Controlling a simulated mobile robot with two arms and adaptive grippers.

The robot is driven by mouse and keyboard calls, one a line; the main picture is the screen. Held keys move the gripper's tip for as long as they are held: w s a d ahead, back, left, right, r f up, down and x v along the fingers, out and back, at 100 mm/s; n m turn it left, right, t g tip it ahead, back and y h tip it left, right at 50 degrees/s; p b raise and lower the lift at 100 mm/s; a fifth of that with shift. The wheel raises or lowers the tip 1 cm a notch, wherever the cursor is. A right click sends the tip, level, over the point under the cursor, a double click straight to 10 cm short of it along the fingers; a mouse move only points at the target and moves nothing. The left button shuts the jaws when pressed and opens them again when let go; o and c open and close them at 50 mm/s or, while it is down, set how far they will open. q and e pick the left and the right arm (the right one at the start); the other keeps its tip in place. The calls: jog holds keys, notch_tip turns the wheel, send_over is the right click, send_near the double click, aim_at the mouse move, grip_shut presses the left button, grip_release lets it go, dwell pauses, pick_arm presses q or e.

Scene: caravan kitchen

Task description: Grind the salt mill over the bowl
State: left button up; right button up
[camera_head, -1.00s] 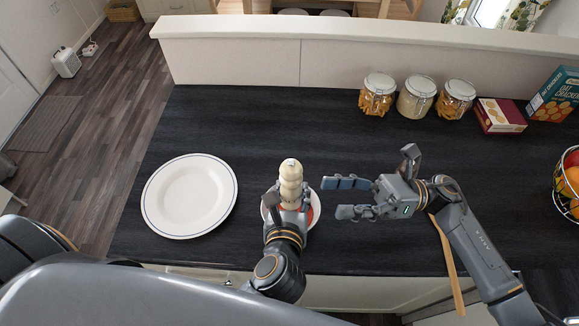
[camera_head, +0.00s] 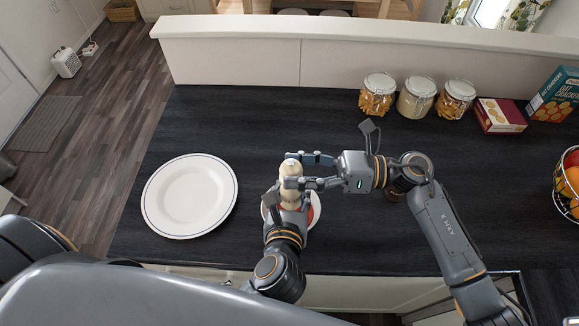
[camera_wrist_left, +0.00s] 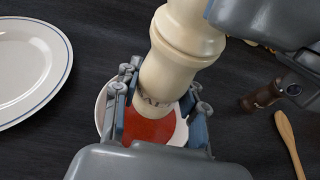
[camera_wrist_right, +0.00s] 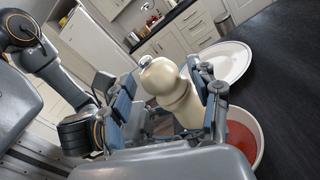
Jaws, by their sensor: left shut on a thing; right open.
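The cream salt mill (camera_head: 291,172) is held upright over the bowl (camera_head: 314,205); it also shows in the left wrist view (camera_wrist_left: 172,65) and the right wrist view (camera_wrist_right: 172,90). My left gripper (camera_head: 285,203) is shut on the mill's lower body. My right gripper (camera_head: 308,170) is open, its fingers on either side of the mill's upper part; I cannot tell whether they touch it. The white bowl holds something red, seen in the left wrist view (camera_wrist_left: 103,110) and the right wrist view (camera_wrist_right: 256,128). The mill and grippers hide part of the bowl.
A white plate (camera_head: 190,196) lies to the left of the bowl. Several jars (camera_head: 416,97) and boxes (camera_head: 500,115) stand along the back ledge. A fruit basket (camera_head: 568,185) is at the right edge. A wooden utensil (camera_wrist_left: 290,140) and a dark brown object (camera_wrist_left: 262,97) lie nearby.

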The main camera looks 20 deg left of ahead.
jog(key=shift+x, duration=0.85)
jog(key=c, duration=1.2)
jog(key=shift+f+m+t, duration=0.1)
jog(key=shift+m+t, duration=0.2)
jog(key=shift+t, duration=0.1)
jog(key=m+t, duration=0.2)
jog(key=t, duration=0.1)
jog(key=shift+m+t+y, duration=0.3)
jog(key=shift+t+y, duration=0.1)
jog(key=shift+m+t+h, duration=0.2)
jog(key=shift+m+t, duration=0.8)
jog(key=shift+t, duration=0.55)
jog(key=shift+m+t+h, duration=0.2)
jog(key=shift+m+t, duration=0.8)
jog(key=shift+t, duration=0.55)
jog(key=shift+m+t+h, duration=0.3)
jog(key=shift+m+t, duration=0.1)
jog(key=shift+t, duration=0.3)
